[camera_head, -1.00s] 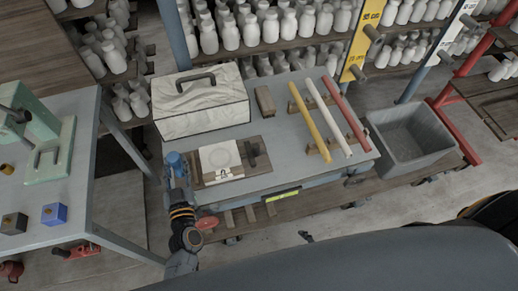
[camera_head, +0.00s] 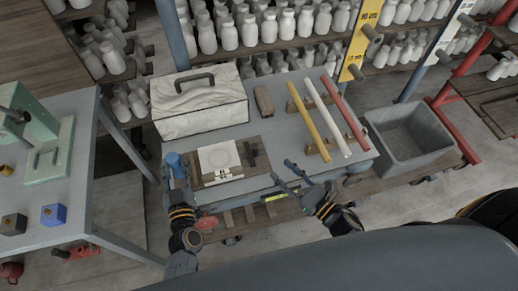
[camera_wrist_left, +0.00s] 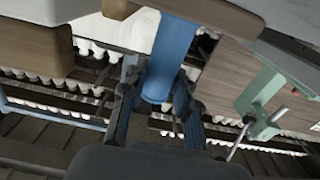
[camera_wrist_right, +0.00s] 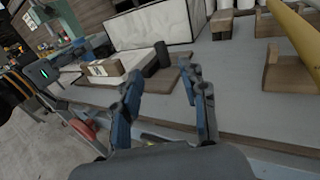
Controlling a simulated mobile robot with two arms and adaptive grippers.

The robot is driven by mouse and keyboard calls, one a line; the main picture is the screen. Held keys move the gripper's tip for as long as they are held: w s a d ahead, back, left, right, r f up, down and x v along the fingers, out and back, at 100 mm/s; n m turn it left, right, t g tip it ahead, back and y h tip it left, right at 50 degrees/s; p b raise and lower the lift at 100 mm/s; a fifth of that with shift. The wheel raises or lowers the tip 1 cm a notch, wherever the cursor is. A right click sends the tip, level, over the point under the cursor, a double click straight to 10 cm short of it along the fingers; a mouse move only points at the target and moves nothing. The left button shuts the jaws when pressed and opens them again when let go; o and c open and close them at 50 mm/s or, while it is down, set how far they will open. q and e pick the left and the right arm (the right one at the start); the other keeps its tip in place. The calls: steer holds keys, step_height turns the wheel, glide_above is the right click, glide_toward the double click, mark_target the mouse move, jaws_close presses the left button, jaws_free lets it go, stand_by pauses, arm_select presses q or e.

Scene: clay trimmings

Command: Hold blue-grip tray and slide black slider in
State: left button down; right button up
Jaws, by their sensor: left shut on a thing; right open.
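The wooden tray (camera_head: 262,168) lies on the grey table, with a blue grip (camera_head: 174,160) at its left end. A white block (camera_head: 220,158) sits on it, and the black slider (camera_head: 252,156) stands to the block's right, apart from it. My left gripper (camera_head: 178,177) is shut on the blue grip, which is between its fingers in the left wrist view (camera_wrist_left: 160,75). My right gripper (camera_head: 282,172) is open and empty, in front and right of the tray. In the right wrist view the slider (camera_wrist_right: 162,54) shows beyond the open fingers.
A white marbled case (camera_head: 200,105) with a dark handle stands behind the tray. A small wooden block (camera_head: 264,101) is beside it. Yellow, white and red rods (camera_head: 323,116) lie on wooden rests to the right. A grey bin (camera_head: 408,138) stands past the table's right end.

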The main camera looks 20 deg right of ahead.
mark_target(253, 151)
steer(key=x, duration=1.1)
steer(key=shift+f, duration=0.1)
steer(key=shift+s, duration=0.1)
steer(key=shift+c, duration=0.5)
jaws_close()
